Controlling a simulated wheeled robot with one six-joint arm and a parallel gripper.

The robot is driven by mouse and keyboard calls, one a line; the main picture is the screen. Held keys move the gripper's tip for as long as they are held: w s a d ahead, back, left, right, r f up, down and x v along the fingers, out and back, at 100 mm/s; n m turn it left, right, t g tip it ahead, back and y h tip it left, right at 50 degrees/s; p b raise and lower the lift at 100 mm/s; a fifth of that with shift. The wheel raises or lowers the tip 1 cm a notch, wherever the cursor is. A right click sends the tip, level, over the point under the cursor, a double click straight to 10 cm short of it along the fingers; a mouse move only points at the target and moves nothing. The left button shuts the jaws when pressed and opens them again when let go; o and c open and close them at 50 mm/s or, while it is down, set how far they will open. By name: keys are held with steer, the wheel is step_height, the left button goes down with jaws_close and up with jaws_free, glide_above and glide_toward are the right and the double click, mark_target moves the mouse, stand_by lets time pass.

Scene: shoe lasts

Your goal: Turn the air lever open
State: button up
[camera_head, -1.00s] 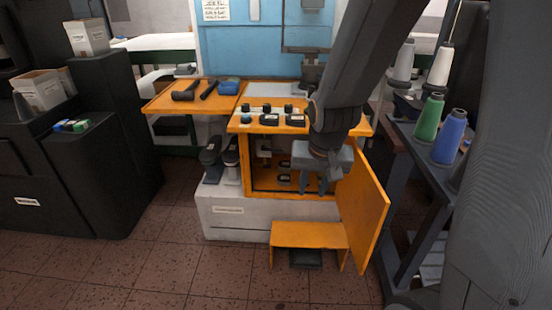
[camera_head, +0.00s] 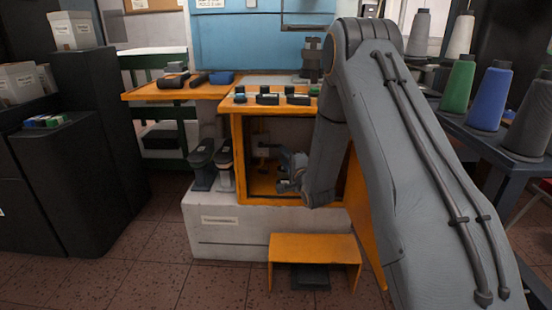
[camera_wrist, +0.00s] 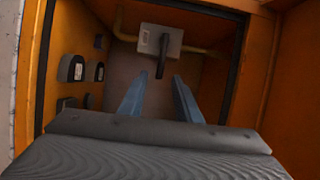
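The air lever (camera_wrist: 163,56) is a dark handle on a pale grey valve block (camera_wrist: 148,40) at the back of the orange cabinet (camera_head: 237,150). In the wrist view it hangs down the picture, just beyond the fingertips. My gripper (camera_wrist: 156,84) is open, its two blue-grey fingers spread on either side of the lever's line, with nothing seen between them. It does not appear to touch the lever. In the head view my gripper (camera_head: 290,172) is inside the cabinet opening, partly hidden by my arm.
Dark gauges or switches (camera_wrist: 72,68) line the cabinet's left wall in the wrist view. The open orange door (camera_head: 362,215) stands right, partly behind my arm. An orange step (camera_head: 314,248) stands in front. Thread cones (camera_head: 488,95) stand on a rack at right.

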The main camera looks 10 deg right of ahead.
mark_target(276, 147)
steer(key=w, duration=0.2)
steer(key=w+b, duration=0.1)
steer(key=w, duration=0.2)
steer(key=w+a, duration=0.1)
steer(key=w, duration=0.2)
steer(key=shift+b, duration=0.4)
jaws_close()
